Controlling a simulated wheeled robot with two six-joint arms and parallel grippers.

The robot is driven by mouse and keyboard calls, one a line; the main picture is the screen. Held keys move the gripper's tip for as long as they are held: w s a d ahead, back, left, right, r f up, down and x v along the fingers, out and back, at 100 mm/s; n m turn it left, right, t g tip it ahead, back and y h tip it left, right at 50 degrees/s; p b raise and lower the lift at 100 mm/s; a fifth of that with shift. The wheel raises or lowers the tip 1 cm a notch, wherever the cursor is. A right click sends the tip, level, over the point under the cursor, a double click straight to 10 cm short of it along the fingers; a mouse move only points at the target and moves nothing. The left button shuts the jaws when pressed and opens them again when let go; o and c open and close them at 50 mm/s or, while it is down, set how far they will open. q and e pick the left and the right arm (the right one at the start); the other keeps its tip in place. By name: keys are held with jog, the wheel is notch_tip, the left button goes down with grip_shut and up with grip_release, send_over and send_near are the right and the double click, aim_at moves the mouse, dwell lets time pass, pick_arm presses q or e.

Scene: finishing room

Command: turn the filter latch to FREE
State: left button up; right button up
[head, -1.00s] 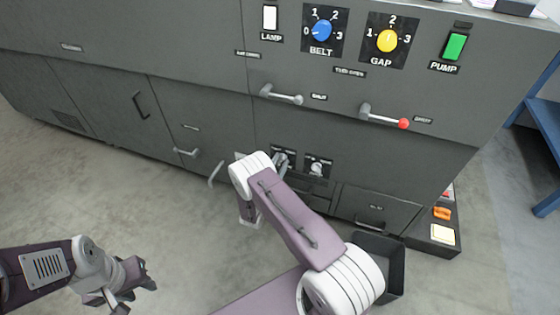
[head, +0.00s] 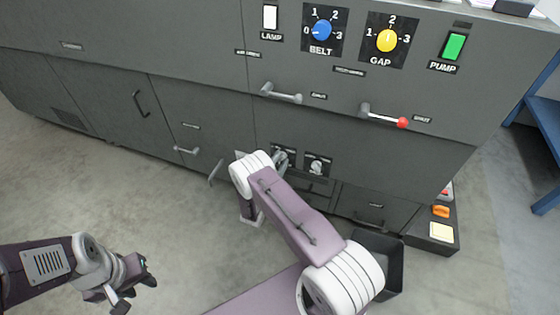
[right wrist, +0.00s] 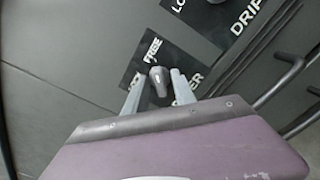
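The filter latch (right wrist: 158,80) is a small grey knob on a black plate, seen in the right wrist view. The word FREE stands just above it on the plate; the lower label is partly covered by a finger. The knob's long side runs roughly up and down in that view. My right gripper (right wrist: 157,88) has one finger on each side of the knob, with narrow gaps showing, so it looks open around it. In the head view my right gripper (head: 281,160) is at the machine's lower panel and hides most of the latch. My left gripper (head: 138,286) is open and empty above the floor.
The DRIP knob (head: 316,167) is close to the right of my right gripper. Lever handles (head: 282,95) and a red-tipped lever (head: 385,117) stick out above. A dark bin (head: 392,270) stands on the floor near my right arm. The floor at left is clear.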

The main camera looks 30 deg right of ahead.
jog(key=p+v, duration=0.4)
jog(key=v, duration=0.5)
jog(key=shift+s+d, duration=0.1)
dwell(0.3)
